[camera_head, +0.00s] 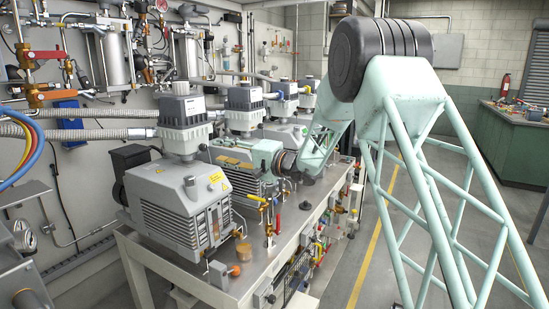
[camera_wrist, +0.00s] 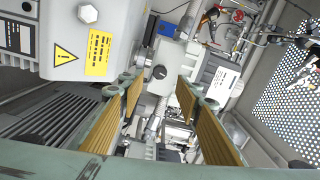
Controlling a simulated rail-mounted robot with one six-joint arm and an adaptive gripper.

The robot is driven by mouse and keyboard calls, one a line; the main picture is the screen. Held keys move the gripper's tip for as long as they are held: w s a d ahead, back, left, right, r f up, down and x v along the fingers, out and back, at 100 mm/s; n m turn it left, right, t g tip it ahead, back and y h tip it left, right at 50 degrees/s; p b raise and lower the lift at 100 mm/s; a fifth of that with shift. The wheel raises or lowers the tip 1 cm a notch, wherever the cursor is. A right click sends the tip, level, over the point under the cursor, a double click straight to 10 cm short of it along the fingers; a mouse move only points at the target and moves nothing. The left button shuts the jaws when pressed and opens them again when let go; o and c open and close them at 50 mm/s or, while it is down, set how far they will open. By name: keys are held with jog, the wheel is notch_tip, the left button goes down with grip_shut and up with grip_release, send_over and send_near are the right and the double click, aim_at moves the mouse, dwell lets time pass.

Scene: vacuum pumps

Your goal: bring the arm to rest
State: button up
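My gripper (camera_wrist: 162,98) is open in the wrist view, its two yellow-brown padded fingers wide apart with nothing held between them. Beyond the fingers is grey pump hardware with a black knob (camera_wrist: 159,72). In the head view my pale green arm (camera_head: 395,85) reaches from the right down to the pump bench (camera_head: 225,293). Its wrist end (camera_head: 288,162) is low among the pumps. The fingertips cannot be made out there.
A grey vacuum pump (camera_head: 180,195) stands at the front of the bench, with more pumps behind. Its yellow label (camera_wrist: 99,52) is left of the fingers. Valves (camera_head: 268,225) line the bench's right side. A perforated panel (camera_wrist: 290,88) is at right. The aisle floor (camera_head: 345,265) is open.

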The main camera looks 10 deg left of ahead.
jog(key=s+d+r+n+g+h, duration=0.1)
jog(key=s+d+r+g+h, duration=0.3)
jog(key=s, duration=0.6)
jog(key=s+d+r+n+t+y, duration=0.1)
jog(key=s+d+r, duration=0.1)
jog(key=s+d, duration=0.65)
jog(key=s+d+r+n+g+h, duration=0.1)
jog(key=s+d+r+g+h, duration=0.15)
jog(key=s, duration=1.05)
jog(key=s+d+f+t+h, duration=0.1)
jog(key=s+d+f+h, duration=0.1)
jog(key=s+d, duration=1)
jog(key=s+d+f+h, duration=0.3)
jog(key=s+d+h, duration=0.2)
jog(key=s+d, duration=0.7)
jog(key=s+d+f+t+h, duration=0.1)
jog(key=s+d+h, duration=0.3)
jog(key=s+d, duration=0.8)
jog(key=shift+s+d+f+t+p, duration=0.2)
jog(key=shift+d+f+t+p, duration=0.15)
jog(key=shift+d+f, duration=0.65)
jog(key=shift+r, duration=0.1)
jog(key=shift+c, duration=0.7)
